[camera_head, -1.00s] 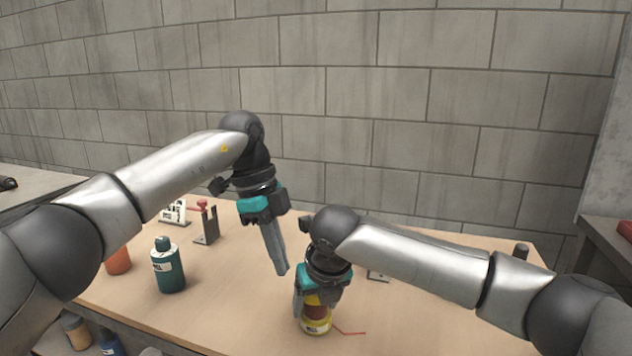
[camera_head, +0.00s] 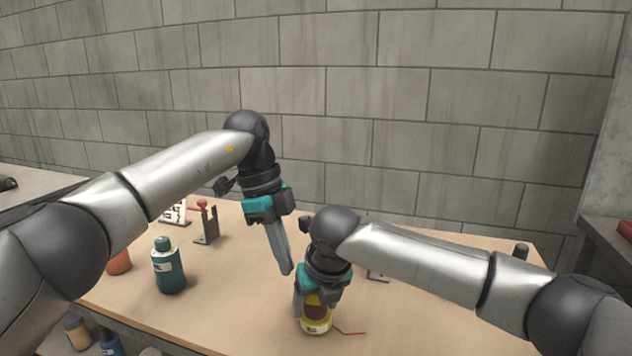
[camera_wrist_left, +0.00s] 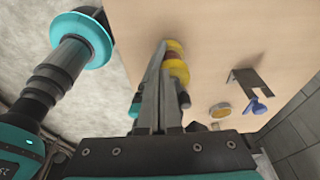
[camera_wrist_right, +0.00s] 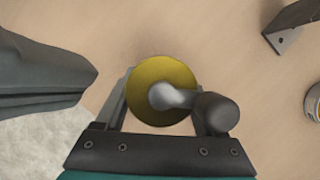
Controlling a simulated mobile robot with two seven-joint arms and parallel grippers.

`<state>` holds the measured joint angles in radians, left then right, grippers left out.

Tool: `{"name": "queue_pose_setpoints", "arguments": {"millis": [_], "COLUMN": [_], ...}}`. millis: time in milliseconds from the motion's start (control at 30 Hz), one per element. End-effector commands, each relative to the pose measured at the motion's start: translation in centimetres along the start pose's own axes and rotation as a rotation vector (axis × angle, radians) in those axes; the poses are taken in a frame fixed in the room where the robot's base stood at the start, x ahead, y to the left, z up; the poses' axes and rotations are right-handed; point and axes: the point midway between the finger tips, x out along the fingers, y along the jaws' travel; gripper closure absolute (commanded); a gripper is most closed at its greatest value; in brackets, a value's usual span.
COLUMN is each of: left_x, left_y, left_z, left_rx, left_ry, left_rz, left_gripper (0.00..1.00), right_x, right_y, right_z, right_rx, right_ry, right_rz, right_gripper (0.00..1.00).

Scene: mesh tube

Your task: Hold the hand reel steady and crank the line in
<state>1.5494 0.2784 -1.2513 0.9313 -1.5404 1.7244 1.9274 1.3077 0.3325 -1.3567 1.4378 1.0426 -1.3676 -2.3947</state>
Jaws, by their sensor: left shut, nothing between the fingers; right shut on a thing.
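The hand reel (camera_head: 316,325) stands upright on the tabletop in the head view, with yellow flanges and a dark red wound middle. A thin red line end (camera_head: 350,333) lies to its right. My right gripper (camera_head: 317,303) is shut on the reel from above. In the right wrist view the yellow top (camera_wrist_right: 150,112) sits between its fingers, with a grey crank and dark round knob (camera_wrist_right: 215,112) pointing right. My left gripper (camera_head: 286,270) is shut and empty, its fingertips up and left of the reel. In the left wrist view its fingers partly hide the reel (camera_wrist_left: 178,68).
A teal bottle (camera_head: 168,270) and an orange container (camera_head: 119,260) stand at the left of the table. A dark bracket with a red knob (camera_head: 207,222) and a white card (camera_head: 174,213) stand behind them. Bare wood (camera_head: 215,310) shows left of the reel.

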Motion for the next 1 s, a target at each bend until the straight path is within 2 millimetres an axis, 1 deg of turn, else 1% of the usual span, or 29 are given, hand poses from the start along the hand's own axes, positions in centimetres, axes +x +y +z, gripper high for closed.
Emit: {"name": "queue_pose_setpoints", "arguments": {"millis": [400,767,1000], "left_x": [0.09,0.09,0.05], "left_y": [-0.19,-0.23,-0.65], "left_z": [-0.4,-0.39,-0.24], "left_rx": [0.0,0.0,-0.001], "left_ry": [0.0,0.0,0.0], "left_rz": [0.0,0.0,0.0], "left_gripper": [1.0,1.0,1.0], "right_x": [-0.04,-0.04,-0.04], "right_y": [0.01,0.01,0.01], "right_z": [0.04,0.04,0.05], "right_rx": [0.0,0.0,0.0], "right_ry": [-0.001,-0.001,-0.001], "right_rz": [0.0,0.0,0.0], "right_gripper": [0.93,0.93,0.93]}}
